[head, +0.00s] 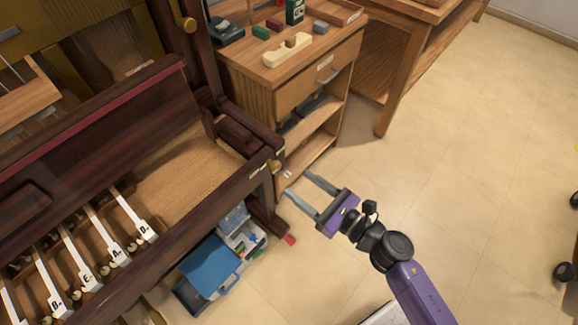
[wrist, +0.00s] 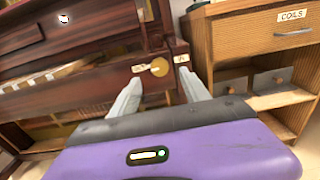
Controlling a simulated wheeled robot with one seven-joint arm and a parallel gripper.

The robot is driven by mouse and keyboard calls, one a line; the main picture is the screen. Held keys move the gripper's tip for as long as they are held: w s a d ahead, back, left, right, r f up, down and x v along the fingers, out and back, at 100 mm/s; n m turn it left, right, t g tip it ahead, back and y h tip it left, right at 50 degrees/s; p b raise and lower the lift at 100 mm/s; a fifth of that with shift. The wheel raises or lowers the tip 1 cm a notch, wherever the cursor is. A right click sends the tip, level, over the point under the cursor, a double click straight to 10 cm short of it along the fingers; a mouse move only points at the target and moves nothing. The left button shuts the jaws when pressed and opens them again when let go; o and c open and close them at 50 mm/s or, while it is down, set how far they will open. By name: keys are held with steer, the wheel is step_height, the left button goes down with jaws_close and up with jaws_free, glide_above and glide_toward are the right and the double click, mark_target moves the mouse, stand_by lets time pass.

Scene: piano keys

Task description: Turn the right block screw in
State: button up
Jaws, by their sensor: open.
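A round brass screw (head: 274,165) sits on the front of the right end block of the dark wooden piano (head: 215,190). In the wrist view the screw (wrist: 159,67) shows just beyond my fingertips, with a small pale label beside it on its left. My gripper (head: 297,183) is open and empty, a short way in front of the screw and pointing toward it. In the wrist view the two grey fingers of my gripper (wrist: 158,82) stand on either side of the screw, apart from it as far as I can tell.
A wooden cabinet (head: 258,98) with a drawer and open shelves stands right beside the piano's end. A blue box (head: 212,263) and a tray of small items lie on the floor under the keyboard. Several white lettered keys (head: 85,272) show at left.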

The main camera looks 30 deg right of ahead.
mark_target(277, 168)
steer(key=x, duration=0.7)
steer(key=shift+w+a+p, duration=0.15)
steer(key=shift+w+p, duration=0.15)
steer(key=shift+p, duration=0.1)
jaws_close()
